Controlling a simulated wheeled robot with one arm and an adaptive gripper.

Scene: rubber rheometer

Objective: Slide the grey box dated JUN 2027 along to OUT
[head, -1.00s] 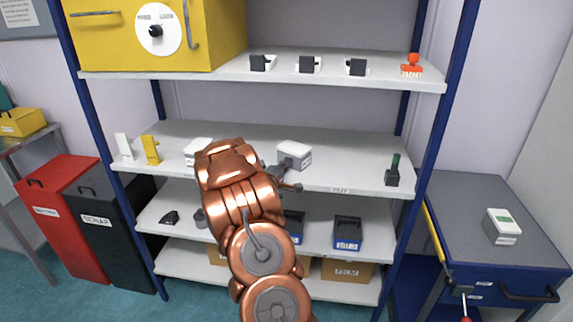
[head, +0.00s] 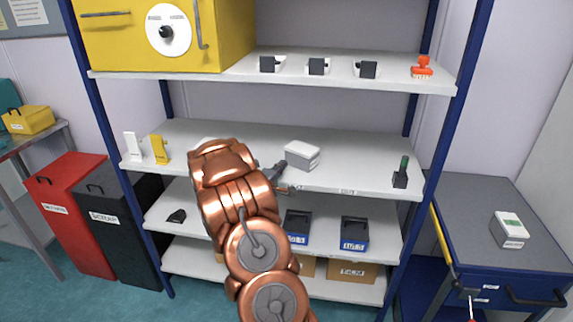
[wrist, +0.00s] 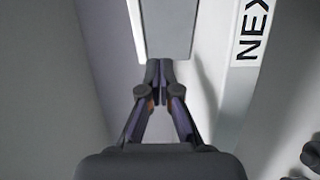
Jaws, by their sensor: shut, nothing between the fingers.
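A grey box with a pale lid (head: 302,155) sits on the middle shelf board (head: 360,168), right of my forearm; its date cannot be read. My gripper (head: 282,166) is shut and empty, just left of and in front of this box. In the wrist view, the shut fingertips (wrist: 158,68) meet the near edge of the box (wrist: 168,30); I cannot tell whether they touch. Another pale box (head: 206,141) stands further left, mostly hidden behind my arm. A small label (head: 348,192) on the shelf's front edge, right of the box, is too small to read surely.
The board is clear between the box and a dark green-topped tool (head: 401,173) at right. White (head: 132,146) and yellow (head: 159,149) stands are at left. A label starting "NEX" (wrist: 254,30) shows in the wrist view. Another board (head: 270,72) hangs above.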

